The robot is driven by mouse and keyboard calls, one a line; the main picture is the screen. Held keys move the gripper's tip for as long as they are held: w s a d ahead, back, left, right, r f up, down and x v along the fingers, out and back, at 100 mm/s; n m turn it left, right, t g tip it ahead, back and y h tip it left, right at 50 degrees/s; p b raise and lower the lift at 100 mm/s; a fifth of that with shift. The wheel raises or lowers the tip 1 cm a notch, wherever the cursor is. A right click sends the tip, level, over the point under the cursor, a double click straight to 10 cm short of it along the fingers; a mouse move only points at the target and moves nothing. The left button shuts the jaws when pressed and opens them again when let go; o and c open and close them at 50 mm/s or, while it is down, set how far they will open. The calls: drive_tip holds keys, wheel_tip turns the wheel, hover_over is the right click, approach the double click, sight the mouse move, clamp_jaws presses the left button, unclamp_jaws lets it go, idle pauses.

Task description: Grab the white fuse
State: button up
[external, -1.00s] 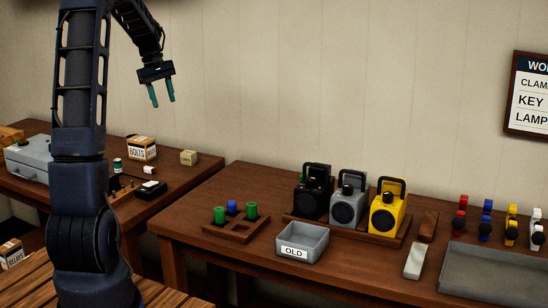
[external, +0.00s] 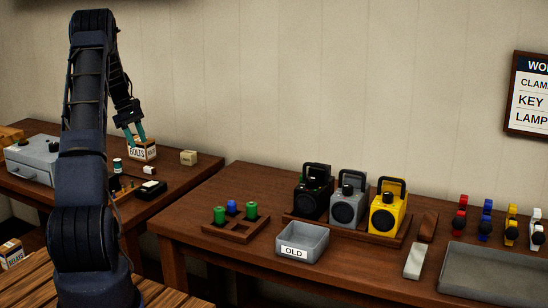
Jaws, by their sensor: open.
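A small white piece (external: 149,170), which looks like the white fuse, lies on the left table behind a small black box; it is too small to make out well. My gripper (external: 136,141) is open and empty, with its teal fingers pointing down. It hangs above the left table and overlaps the bolts box (external: 142,152) in the picture. The white piece shows below and slightly right of the fingertips, apart from them. I cannot tell the exact height or depth between them.
Around the white piece stand a small teal-and-white jar (external: 117,165), a black box (external: 150,190) and a cream box (external: 188,158). A grey case (external: 32,160) stands at left. The right table holds a wooden rack (external: 236,230), a grey OLD bin (external: 302,243) and several lamps.

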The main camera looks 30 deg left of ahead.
sight(149, 167)
drive_tip(key=x, duration=1)
drive_tip(key=shift+w+d+f, duration=0.1)
drive_tip(key=shift+f, duration=0.1)
clamp_jaws()
